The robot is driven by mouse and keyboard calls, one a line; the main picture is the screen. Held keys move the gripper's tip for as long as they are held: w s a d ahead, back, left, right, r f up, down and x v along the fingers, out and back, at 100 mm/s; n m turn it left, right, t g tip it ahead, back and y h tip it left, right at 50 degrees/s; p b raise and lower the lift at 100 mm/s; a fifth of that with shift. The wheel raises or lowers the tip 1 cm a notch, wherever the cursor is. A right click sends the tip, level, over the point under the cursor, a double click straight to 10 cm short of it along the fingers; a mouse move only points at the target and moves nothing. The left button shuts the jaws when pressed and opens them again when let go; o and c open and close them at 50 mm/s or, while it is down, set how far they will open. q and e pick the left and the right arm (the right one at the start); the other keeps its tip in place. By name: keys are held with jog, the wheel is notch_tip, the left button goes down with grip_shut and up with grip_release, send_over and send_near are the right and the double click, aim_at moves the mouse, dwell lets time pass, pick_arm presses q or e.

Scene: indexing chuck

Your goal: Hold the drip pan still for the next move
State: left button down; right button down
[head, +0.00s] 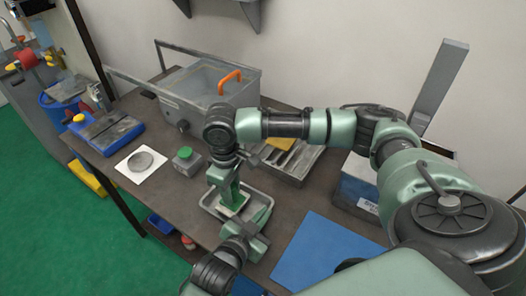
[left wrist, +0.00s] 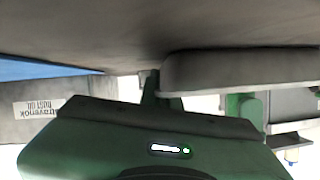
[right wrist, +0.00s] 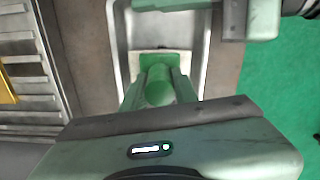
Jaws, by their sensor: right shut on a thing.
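The drip pan (head: 207,200) is a shallow grey tray on the brown table, with rounded rims. My left gripper (head: 258,226) is at the pan's near right rim. In the left wrist view its visible finger (left wrist: 152,88) is close beside the grey rim (left wrist: 240,70). Its other finger, and whether it grips the rim, are hidden.
A blue mat (head: 325,252) lies right of the pan. A green button box (head: 186,160) and a white sheet with a grey disc (head: 141,162) lie left. Both arms crowd the pan.

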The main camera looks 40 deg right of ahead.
jog(key=shift+f, duration=0.6)
jog(key=shift+s, duration=0.1)
dwell(0.3)
jog(key=shift+s+d+r, duration=0.1)
jog(key=shift+s+d, duration=0.25)
jog(key=shift+s, duration=0.5)
jog(key=shift+w, duration=0.1)
jog(key=shift+w+a, duration=0.35)
jog(key=shift+w, duration=0.45)
jog(key=shift+f, duration=0.2)
jog(key=shift+s+d+r, duration=0.1)
jog(key=shift+s+d, duration=0.1)
jog(key=shift+s, duration=0.3)
jog(key=shift+s+d, duration=0.15)
jog(key=shift+s, duration=0.35)
